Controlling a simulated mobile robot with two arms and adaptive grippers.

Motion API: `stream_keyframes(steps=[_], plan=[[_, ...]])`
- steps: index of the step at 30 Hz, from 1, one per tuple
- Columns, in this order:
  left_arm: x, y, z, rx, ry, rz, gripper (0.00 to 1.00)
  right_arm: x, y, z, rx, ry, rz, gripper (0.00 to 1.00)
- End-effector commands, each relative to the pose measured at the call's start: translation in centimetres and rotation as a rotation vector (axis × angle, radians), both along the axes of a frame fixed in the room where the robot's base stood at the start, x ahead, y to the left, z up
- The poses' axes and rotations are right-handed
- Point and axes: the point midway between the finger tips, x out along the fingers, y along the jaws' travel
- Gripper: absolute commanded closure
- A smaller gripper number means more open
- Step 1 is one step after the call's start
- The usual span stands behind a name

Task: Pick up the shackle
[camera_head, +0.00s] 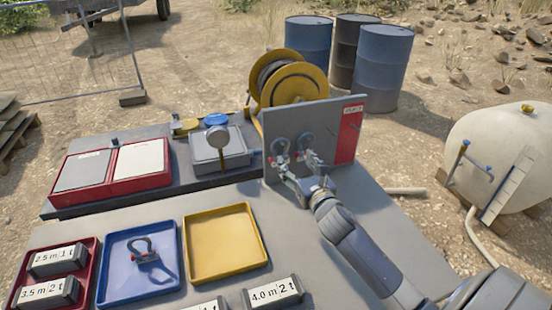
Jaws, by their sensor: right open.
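A grey shackle (281,147) with a red pin end hangs on the upright grey panel (345,104). A second grey shackle (306,142) hangs just to its right, partly covered by my gripper. My right gripper (297,163) is open in front of the panel, with its fingertips close to the lower parts of these shackles. I cannot tell whether they touch. Another shackle (144,249) with a red pin lies in the blue tray (112,292). My left gripper is out of view.
A yellow tray (222,247) and a red tray (91,245) with labelled blocks stand on the grey table. A yellow reel (297,84) stands behind the panel. A grey box (221,150) sits left of it. Drums and a white tank stand beyond.

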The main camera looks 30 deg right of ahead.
Motion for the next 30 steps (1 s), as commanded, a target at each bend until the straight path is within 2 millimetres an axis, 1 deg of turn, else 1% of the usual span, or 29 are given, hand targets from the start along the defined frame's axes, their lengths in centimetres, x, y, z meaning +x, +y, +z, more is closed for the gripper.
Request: stream_keyframes(steps=[1,3,6,10,14,19,24,30], plan=[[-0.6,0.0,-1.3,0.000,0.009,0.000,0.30,0.0,0.0,-1.3,0.000,0.000,0.000,0.38],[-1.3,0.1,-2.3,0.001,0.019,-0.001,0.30,0.0,0.0,-2.2,0.001,0.000,0.000,0.38],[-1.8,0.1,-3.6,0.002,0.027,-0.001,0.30,0.0,0.0,-3.4,0.001,0.000,0.000,0.38],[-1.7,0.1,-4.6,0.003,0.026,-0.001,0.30,0.0,0.0,-4.5,0.001,0.000,0.000,0.38],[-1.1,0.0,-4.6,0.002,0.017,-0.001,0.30,0.7,-0.2,-4.6,0.003,-0.002,-0.001,0.38],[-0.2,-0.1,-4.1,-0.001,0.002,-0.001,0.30,3.1,-0.7,-4.5,0.003,-0.003,-0.001,0.38],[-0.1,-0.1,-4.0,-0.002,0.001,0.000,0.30,4.9,-1.1,-4.7,0.001,0.000,-0.001,0.38],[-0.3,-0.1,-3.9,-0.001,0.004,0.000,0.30,5.9,-1.3,-4.8,0.003,-0.001,0.000,0.38]])
